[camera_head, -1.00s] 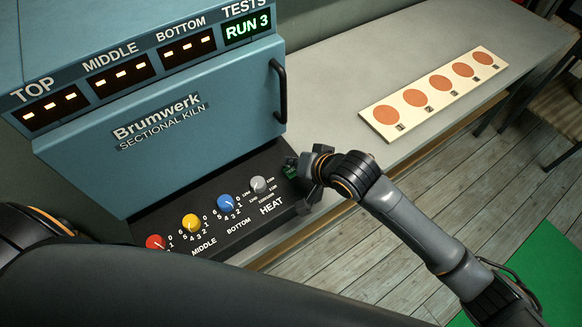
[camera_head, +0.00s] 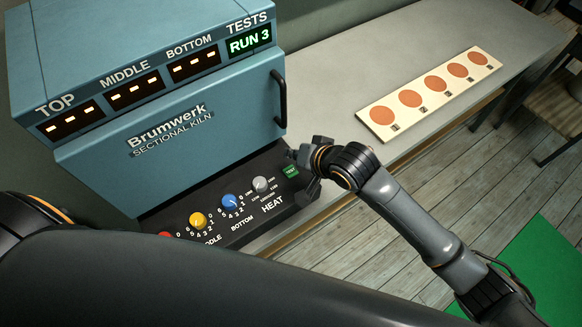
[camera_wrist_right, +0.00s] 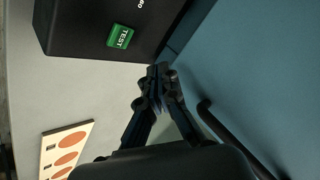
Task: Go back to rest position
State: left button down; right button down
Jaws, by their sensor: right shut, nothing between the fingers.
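My right gripper (camera_head: 305,165) is at the right end of the kiln's black control panel, close to the green TEST button (camera_head: 290,171). In the right wrist view its fingers (camera_wrist_right: 158,80) are together with nothing between them. They point toward the panel's edge, and the TEST button (camera_wrist_right: 120,37) lies apart from them, up and to the left. The blue kiln (camera_head: 170,130) stands behind the panel, with RUN 3 lit in green on its display. My left gripper is not in view; part of my left arm shows at the left edge.
A dark door handle (camera_head: 280,98) juts from the kiln near my right gripper. A white board (camera_head: 405,122) with several round orange-brown discs lies on the grey table (camera_head: 330,80). Red, yellow, blue and grey knobs line the panel. The floor in front is clear.

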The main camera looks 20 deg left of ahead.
jog(key=shift+s, duration=0.1)
jog(key=shift+s+d, duration=0.25)
jog(key=shift+s, duration=0.05)
jog(key=s+d+f+h, duration=0.1)
jog(key=s+d+h, duration=0.2)
jog(key=s+d, duration=0.55)
jog(key=s+d+f+g+h, duration=0.15)
jog(key=s+d, duration=0.25)
jog(key=d, duration=1)
jog(key=s+d+f+h, duration=0.25)
jog(key=s+d, duration=0.35)
jog(key=d, duration=0.5)
notch_tip(320, 180, down, 29)
jog(key=s+a+g+b, duration=0.1)
jog(key=b, duration=0.3)
jog(key=s+d+f+g+b, duration=0.1)
jog(key=s+d+f+b, duration=0.1)
jog(key=s+f, duration=1.4)
notch_tip(320, 180, down, 3)
jog(key=shift+s+d+f+h+b, duration=0.1)
jog(key=shift+s+d+h+b, duration=0.2)
jog(key=shift+s+d+h, duration=0.15)
